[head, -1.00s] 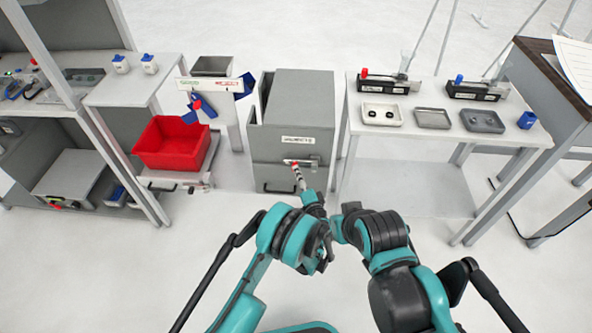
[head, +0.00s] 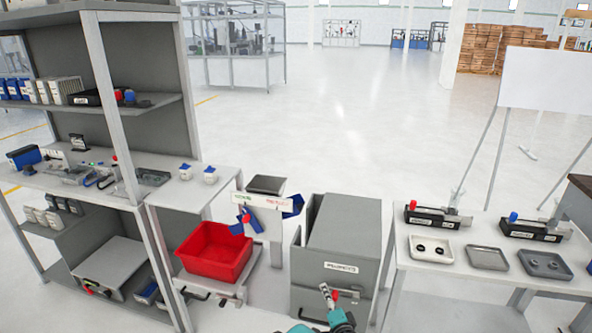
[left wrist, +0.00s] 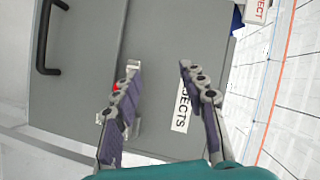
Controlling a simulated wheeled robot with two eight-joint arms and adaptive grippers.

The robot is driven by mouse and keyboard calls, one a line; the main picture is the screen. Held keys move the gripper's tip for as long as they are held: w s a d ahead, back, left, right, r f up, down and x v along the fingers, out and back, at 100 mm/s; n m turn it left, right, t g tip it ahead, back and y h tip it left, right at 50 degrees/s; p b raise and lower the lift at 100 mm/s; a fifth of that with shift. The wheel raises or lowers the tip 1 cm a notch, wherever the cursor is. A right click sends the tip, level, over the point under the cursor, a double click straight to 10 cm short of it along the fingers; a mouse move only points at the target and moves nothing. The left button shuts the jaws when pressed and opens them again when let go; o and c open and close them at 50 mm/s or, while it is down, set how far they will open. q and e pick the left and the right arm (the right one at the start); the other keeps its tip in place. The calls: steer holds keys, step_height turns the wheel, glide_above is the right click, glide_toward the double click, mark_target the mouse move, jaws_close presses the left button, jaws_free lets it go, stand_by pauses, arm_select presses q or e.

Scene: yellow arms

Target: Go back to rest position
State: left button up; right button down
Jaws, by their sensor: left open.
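My left gripper (head: 328,292) shows at the bottom middle of the head view, in front of a grey cabinet (head: 345,235) with a white label. In the left wrist view, the left gripper's two fingers (left wrist: 160,69) are spread apart with nothing between them. The cabinet front (left wrist: 150,40) lies beyond the fingers there, with a dark handle (left wrist: 43,40) and a label (left wrist: 182,108) partly hidden by the right finger. A small red part (left wrist: 117,86) and a light metal fitting show behind the left finger. I cannot tell whether the fingers touch the cabinet. My right gripper is out of view.
A red bin (head: 215,252) sits on a low shelf left of the cabinet. A table (head: 440,280) with trays and black devices stands to the right. Tall shelving (head: 165,130) stands at the left. Open floor (head: 350,120) lies behind.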

arm_select(q)
steer(key=s+a+r+n+g, duration=0.35)
steer(key=a+r, duration=0.45)
steer(key=a, duration=0.3)
steer(key=s+a+r+n+g, duration=0.2)
steer(key=s+a+r+n, duration=0.15)
steer(key=a+r, duration=0.6)
steer(key=s+a+n+g+h, duration=0.1)
steer(key=s+a, duration=0.3)
steer(key=s, duration=0.9)
steer(key=s+a+n+g+h, duration=0.1)
steer(key=s+a+n, duration=0.3)
steer(key=s, duration=0.9)
steer(key=shift+a+n+g+h, duration=0.3)
steer(key=shift+a+g+h, duration=0.05)
steer(key=shift+a+h, duration=0.1)
